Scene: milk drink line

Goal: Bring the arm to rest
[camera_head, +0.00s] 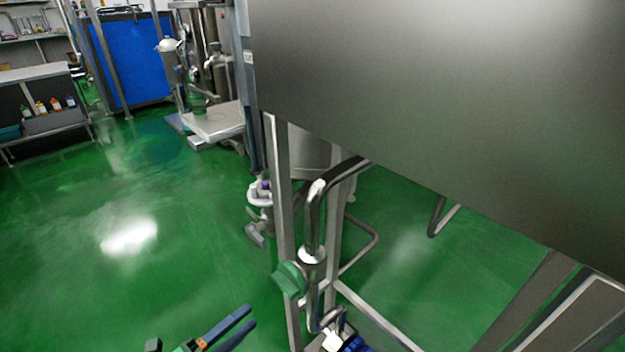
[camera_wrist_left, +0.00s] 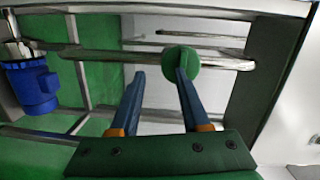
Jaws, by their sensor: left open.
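My left gripper (camera_head: 250,315) comes in at the bottom of the head view, with its two blue fingers apart and nothing between them. In the left wrist view the open fingers (camera_wrist_left: 160,74) point toward a steel pipe and a round green valve handle (camera_wrist_left: 182,63). The right finger's tip overlaps this handle there; contact cannot be told. In the head view the green valve handle (camera_head: 290,280) sits on the vertical steel pipe (camera_head: 313,225), right of and above the gripper, with a visible gap. My right gripper does not show.
A large steel tank or panel (camera_head: 450,90) fills the upper right, on a steel frame (camera_head: 284,200). A blue motor (camera_wrist_left: 30,85) lies left in the wrist view. A grey platform (camera_head: 213,122), shelves (camera_head: 35,75) and blue panel (camera_head: 130,60) stand far back. Green floor (camera_head: 90,280) at left is clear.

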